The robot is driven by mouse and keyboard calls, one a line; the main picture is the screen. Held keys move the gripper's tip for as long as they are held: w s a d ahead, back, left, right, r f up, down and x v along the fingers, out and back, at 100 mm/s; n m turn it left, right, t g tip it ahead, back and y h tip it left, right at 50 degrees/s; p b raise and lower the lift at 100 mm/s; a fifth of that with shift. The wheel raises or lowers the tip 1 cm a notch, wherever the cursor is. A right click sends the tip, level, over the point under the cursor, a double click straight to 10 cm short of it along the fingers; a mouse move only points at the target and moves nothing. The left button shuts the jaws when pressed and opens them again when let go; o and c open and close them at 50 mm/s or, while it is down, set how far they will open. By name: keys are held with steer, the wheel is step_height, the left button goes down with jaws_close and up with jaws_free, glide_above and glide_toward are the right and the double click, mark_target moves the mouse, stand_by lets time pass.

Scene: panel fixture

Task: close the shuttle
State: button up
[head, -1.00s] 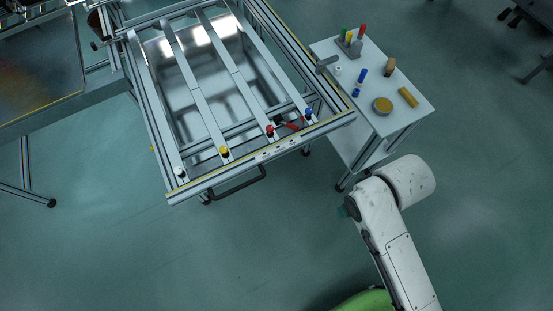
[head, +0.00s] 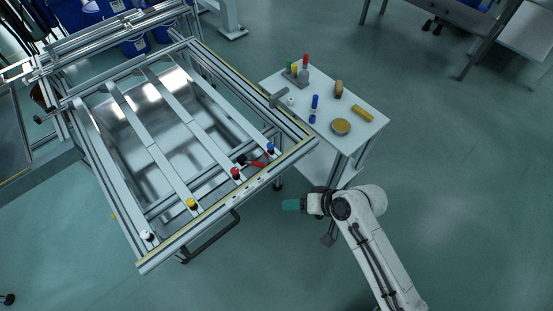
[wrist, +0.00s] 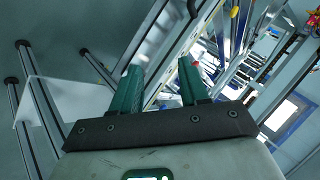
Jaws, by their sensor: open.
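The panel fixture is an aluminium frame (head: 230,193) with long slats across a shiny metal bed. White (head: 147,235), yellow (head: 191,203), red (head: 236,173) and blue (head: 270,147) knobs sit along its front ends. A small red part (head: 257,164) lies between the red and blue knobs. A black bar handle (head: 212,240) hangs on the front side. I cannot tell for certain which part is the shuttle. My gripper (head: 291,205) is right of the handle, apart from the frame. Its green fingers also show in the wrist view (wrist: 158,82), open and empty.
A white side table (head: 365,140) stands right of the frame, close behind my gripper. It bears coloured pegs (head: 304,64), a yellow round tin (head: 340,127) and other small parts. Blue bins (head: 135,45) stand at the back. The floor in front is clear.

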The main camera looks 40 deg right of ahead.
mark_target(247, 125)
steer(key=w+d+m+t, duration=0.1)
steer(key=m, duration=0.1)
steer(key=w+d+f+m+t, duration=0.1)
steer(key=w+d+m, duration=0.1)
steer(key=w+d+f+m+t+h+b, duration=0.1)
steer(key=d+t, duration=0.1)
steer(key=shift+w+m, duration=0.15)
steer(key=shift+m, duration=0.25)
steer(key=shift+c, duration=1.4)
steer(key=d+m+h, duration=0.1)
steer(key=d+m+t+h, duration=0.1)
steer(key=d+m, duration=0.1)
steer(key=w+d+m+t+h, duration=0.1)
steer(key=d+m, duration=0.1)
steer(key=shift+f+b, duration=0.3)
steer(key=c, duration=0.4)
steer(key=shift+w+d+t, duration=0.2)
steer(key=shift+d+t, duration=0.05)
steer(key=shift+t, duration=0.05)
jaws_close()
steer(key=x, duration=0.9)
steer(key=r+p+x, duration=0.1)
steer(key=x, duration=0.3)
steer(key=shift+w, duration=0.4)
steer(key=w+b, duration=0.9)
steer(key=w, duration=0.9)
steer(key=shift+w+f, duration=0.15)
steer(key=shift+w, duration=0.3)
steer(key=shift+w+r, duration=0.15)
steer(key=shift+r, duration=0.15)
